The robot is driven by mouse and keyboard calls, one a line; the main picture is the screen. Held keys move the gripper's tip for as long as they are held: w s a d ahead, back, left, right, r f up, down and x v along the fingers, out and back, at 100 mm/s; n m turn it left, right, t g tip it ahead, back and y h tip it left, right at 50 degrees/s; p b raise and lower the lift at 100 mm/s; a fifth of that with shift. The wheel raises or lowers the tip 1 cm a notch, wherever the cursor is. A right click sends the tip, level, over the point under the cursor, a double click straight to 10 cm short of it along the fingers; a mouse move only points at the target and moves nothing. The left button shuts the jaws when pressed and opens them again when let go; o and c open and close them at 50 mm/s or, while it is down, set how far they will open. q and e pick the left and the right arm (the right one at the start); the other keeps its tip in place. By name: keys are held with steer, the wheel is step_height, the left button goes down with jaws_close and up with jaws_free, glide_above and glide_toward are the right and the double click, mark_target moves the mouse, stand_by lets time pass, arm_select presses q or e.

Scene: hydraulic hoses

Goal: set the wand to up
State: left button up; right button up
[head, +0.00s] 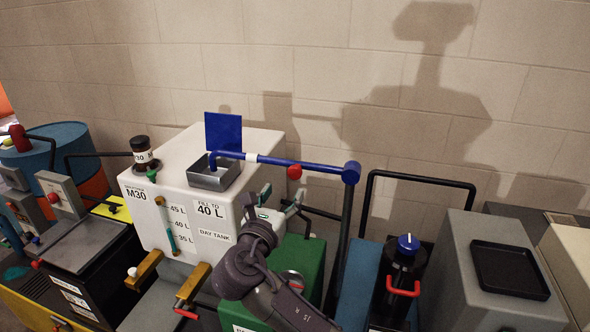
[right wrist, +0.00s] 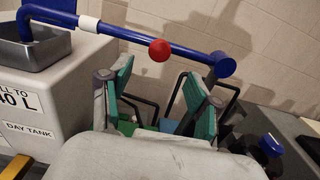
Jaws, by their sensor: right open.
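The wand (head: 275,160) is a blue tube with a white band and a red knob (head: 294,172). It lies nearly level, running left from a blue pivot joint (head: 351,172) on a dark post. Its bent tip points down into a grey metal box on the day tank. The wand (right wrist: 130,38) and red knob (right wrist: 159,50) also show in the right wrist view. My right gripper (head: 281,202) is open and empty, below the wand and knob and apart from them. Its teal-padded fingers (right wrist: 157,78) point up on either side below the knob. My left gripper is out of view.
The white day tank (head: 180,206) stands left of my right gripper, with the metal box (head: 208,180) and a blue plate (head: 223,132) on top. A green box (head: 306,258) is behind my right arm. A black-framed unit with a blue cap (head: 408,243) stands right.

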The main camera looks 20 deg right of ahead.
mark_target(294, 175)
steer(key=p+x, duration=0.2)
steer(key=x, duration=0.8)
steer(key=shift+c, duration=0.2)
jaws_close()
